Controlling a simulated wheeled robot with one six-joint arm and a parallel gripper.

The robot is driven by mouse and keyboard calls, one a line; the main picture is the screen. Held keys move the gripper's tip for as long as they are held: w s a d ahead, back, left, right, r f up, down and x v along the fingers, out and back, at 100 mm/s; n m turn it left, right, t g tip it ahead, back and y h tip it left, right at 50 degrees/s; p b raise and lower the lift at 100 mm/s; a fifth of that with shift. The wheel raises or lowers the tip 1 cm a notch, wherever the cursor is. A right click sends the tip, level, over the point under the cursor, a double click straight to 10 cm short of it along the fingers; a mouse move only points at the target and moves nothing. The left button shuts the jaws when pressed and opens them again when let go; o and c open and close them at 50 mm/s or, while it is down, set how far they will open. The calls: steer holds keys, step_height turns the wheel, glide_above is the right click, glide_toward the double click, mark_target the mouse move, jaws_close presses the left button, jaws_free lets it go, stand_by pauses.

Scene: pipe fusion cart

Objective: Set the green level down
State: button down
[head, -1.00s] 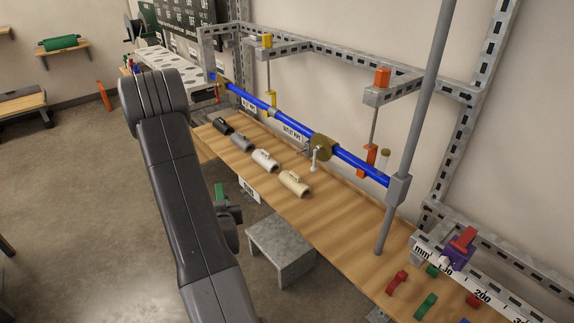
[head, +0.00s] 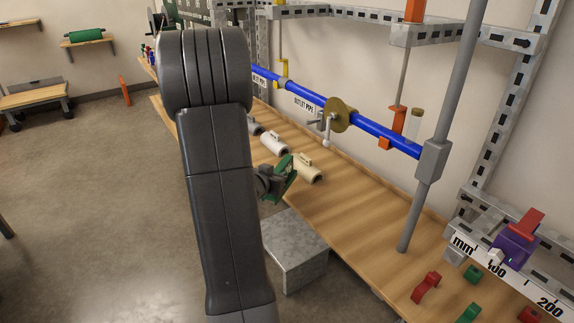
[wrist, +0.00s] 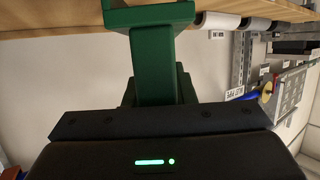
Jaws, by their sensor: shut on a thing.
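The green level (head: 281,177) is in my gripper (head: 268,182), at the left edge of the wooden bench (head: 345,225) in the head view. In the wrist view the green level (wrist: 152,65) rises from the jaws, which are shut on it, and its wider end reaches the top of the picture. My arm hides part of the bench's far end in the head view. I cannot tell whether the level touches the bench.
A cream fitting (head: 308,169) and a white fitting (head: 274,143) lie beside the level. A blue pipe (head: 375,134) with a brass wheel runs above the bench. A grey post (head: 433,160) stands further right. Bare wood lies between the fittings and the post. A metal block (head: 295,250) stands below.

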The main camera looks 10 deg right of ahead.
steer(key=s+d+r+m+g+h, duration=0.25)
steer(key=s+d, duration=0.25)
steer(key=d, duration=0.3)
steer(key=s+d+r+m+g+h, duration=0.2)
steer(key=s+d+r+m+g, duration=0.15)
steer(key=d, duration=0.55)
steer(key=shift+s+d+f+b, duration=0.15)
steer(key=shift+f+b, duration=0.9)
steer(key=shift+f, duration=1.5)
steer(key=shift+s+a+f+b, duration=0.2)
steer(key=shift+f+b, duration=0.8)
steer(key=shift+f, duration=1.5)
steer(key=shift+r+m, duration=0.1)
steer(key=shift+m, duration=0.2)
steer(key=shift+s, duration=0.1)
steer(key=c, duration=1.6)
jaws_free()
steer(key=shift+f, duration=0.2)
steer(key=shift+c, duration=0.2)
steer(key=o, duration=0.4)
steer(key=shift+o, duration=0.2)
